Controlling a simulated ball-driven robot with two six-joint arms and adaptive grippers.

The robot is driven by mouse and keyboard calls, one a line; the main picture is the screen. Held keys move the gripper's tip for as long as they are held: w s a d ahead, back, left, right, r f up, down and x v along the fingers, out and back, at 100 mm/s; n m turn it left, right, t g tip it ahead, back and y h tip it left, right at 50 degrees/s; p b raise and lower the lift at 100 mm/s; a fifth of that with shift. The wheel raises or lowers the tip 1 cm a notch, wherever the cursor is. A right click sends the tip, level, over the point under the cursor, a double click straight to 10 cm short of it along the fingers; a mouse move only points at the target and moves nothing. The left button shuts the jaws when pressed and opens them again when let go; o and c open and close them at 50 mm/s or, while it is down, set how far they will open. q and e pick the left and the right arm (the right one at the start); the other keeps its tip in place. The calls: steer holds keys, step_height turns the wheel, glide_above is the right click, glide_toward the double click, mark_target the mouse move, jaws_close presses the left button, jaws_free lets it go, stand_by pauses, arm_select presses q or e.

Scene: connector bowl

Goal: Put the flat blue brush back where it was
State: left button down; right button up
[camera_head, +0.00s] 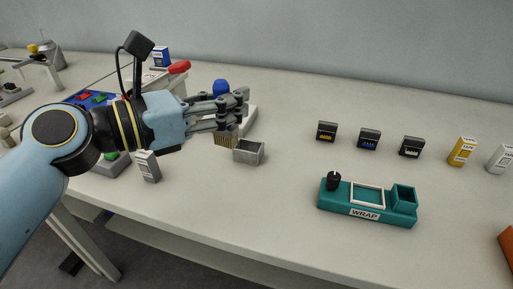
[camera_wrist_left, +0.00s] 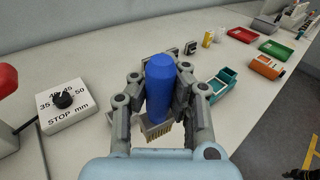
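My left gripper (camera_head: 240,106) is shut on the flat blue brush, with a finger on each side of its handle. The brush's blue handle (camera_head: 220,87) sticks up above the fingers, and its tan bristles (camera_head: 226,139) point down below them. In the left wrist view the blue handle (camera_wrist_left: 160,78) stands upright between the fingers (camera_wrist_left: 157,92), with the bristles (camera_wrist_left: 163,137) low. A small open grey holder (camera_head: 248,152) stands on the table just right of the bristles. The fingers hide the brush's middle. I cannot tell whether the bristles touch the holder. My right gripper is not in view.
A teal WRAP fixture (camera_head: 366,203) stands to the right, with several small black boxes behind it. A yellow carton (camera_head: 461,151) is farther right. A white STOP mm box with a black knob (camera_wrist_left: 64,99) stands at left in the wrist view. The table's front middle is clear.

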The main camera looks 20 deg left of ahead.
arm_select(q)
steer(key=shift+w+a+f+n+t+y+b, duration=0.1)
steer(key=shift+w+f+n+t+y+b, duration=0.4)
steer(key=shift+w+f, duration=1.45)
steer(key=shift+w+d+f+n+t+y+b, duration=0.2)
steer(key=shift+w+f+b, duration=0.7)
steer(key=shift+w+f, duration=1.05)
steer(key=shift+w+a+f+n+t+y+b, duration=0.1)
steer(key=shift+w+a+f+n+y+b, duration=0.4)
steer(key=shift+w+f, duration=1.45)
steer(key=shift+s+d, duration=0.15)
steer(key=shift+d, duration=0.15)
steer(key=shift+f+b, duration=0.2)
steer(key=shift+b, duration=0.1)
steer(key=c, duration=1.5)
jaws_free()
steer(key=shift+o, duration=0.2)
